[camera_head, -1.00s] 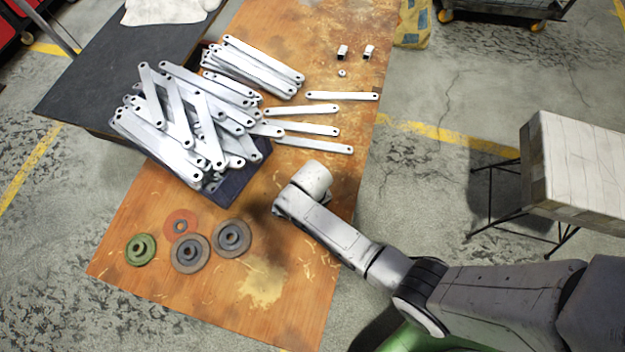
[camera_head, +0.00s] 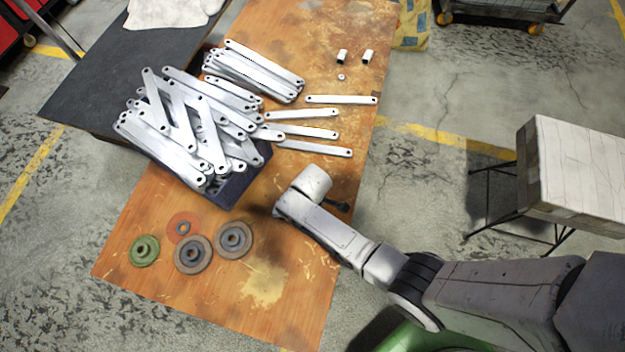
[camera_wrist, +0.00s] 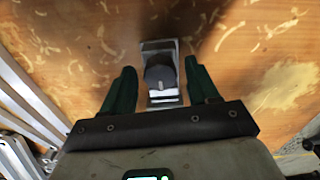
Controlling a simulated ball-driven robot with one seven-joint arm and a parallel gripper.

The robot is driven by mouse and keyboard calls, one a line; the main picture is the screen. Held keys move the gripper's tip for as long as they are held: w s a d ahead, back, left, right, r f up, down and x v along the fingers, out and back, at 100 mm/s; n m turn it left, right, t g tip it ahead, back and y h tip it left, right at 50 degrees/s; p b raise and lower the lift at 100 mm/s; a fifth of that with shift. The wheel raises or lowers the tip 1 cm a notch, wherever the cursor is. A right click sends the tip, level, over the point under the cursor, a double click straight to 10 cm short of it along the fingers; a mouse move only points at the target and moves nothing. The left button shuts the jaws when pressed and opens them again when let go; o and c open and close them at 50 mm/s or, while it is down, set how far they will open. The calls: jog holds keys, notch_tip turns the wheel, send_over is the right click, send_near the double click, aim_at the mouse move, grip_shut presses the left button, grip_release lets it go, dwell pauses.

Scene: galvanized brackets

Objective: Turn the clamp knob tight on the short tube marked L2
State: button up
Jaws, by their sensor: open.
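In the wrist view, a dark round knob (camera_wrist: 154,74) with a pale mark near its lower edge sits on a silver metal piece (camera_wrist: 158,46) on the wooden table. My gripper (camera_wrist: 160,66) is open, with one dark green finger on each side of the knob. Gaps show between fingers and knob; I cannot tell how far the fingertips are above it. No L2 mark is legible.
A dark blue crate (camera_head: 232,188) heaped with flat metal brackets (camera_head: 180,112) stands at the left. Several loose brackets (camera_head: 303,114) lie beside it. Several round discs (camera_head: 193,254) lie at the near left. A small ring (camera_head: 341,77) lies farther back. The table's right edge passes under my arm.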

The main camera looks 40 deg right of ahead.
jog(key=n+p, duration=0.1)
jog(key=n, duration=0.5)
dwell(0.6)
jog(key=c, duration=0.9)
jog(key=shift+c, duration=0.2)
jog(key=m, duration=0.3)
jog(key=shift+m, duration=0.4)
jog(key=m, duration=0.4)
jog(key=shift+m+p, duration=0.3)
jog(key=shift+m, duration=0.1)
jog(key=m, duration=0.4)
jog(key=shift+m, duration=0.4)
jog(key=m, duration=0.4)
